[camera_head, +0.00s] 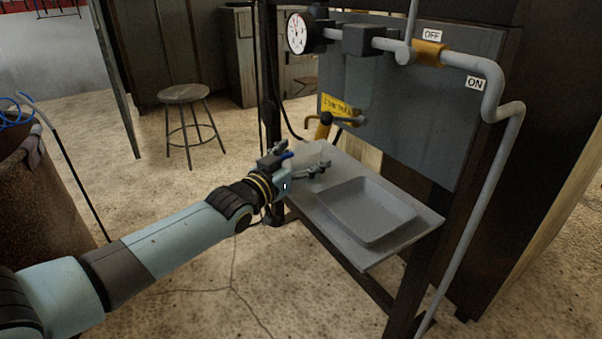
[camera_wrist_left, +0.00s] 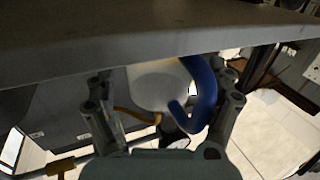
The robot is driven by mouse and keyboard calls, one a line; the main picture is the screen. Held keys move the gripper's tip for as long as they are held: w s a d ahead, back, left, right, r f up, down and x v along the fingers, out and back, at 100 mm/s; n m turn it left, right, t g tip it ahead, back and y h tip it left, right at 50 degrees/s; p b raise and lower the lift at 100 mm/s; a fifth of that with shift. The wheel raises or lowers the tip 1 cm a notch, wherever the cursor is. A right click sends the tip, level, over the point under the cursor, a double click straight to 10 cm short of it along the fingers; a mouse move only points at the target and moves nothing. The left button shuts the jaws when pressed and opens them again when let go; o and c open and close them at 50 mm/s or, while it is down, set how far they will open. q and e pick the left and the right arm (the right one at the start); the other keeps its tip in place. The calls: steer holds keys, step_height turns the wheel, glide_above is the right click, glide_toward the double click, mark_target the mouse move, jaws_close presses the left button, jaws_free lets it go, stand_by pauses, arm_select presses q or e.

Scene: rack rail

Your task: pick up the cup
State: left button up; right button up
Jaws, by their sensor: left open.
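The cup (camera_wrist_left: 155,84) has a pale body and a blue curved handle (camera_wrist_left: 203,95), seen in the left wrist view. It shows between the two fingers of my left gripper (camera_wrist_left: 163,92), with the handle toward the right finger. In the head view my left gripper (camera_head: 304,158) is at the left end of the grey shelf, fingers spread. A small blue piece (camera_head: 288,155) shows beside its fingers there, and the cup's body cannot be made out. Whether the fingers touch the cup I cannot tell. My right gripper is not in view.
The grey shelf (camera_head: 425,221) carries a shallow grey tray (camera_head: 366,236). Behind are a panel, pipes with a gauge (camera_head: 297,33), and a yellow valve handle (camera_head: 322,127) close to the gripper. A stool (camera_head: 184,94) stands farther back. A rusty barrel (camera_head: 35,210) is at left.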

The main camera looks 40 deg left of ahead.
arm_select(q)
steer(key=shift+w, duration=0.1)
steer(key=c, duration=1.4)
steer(key=shift+r, duration=0.2)
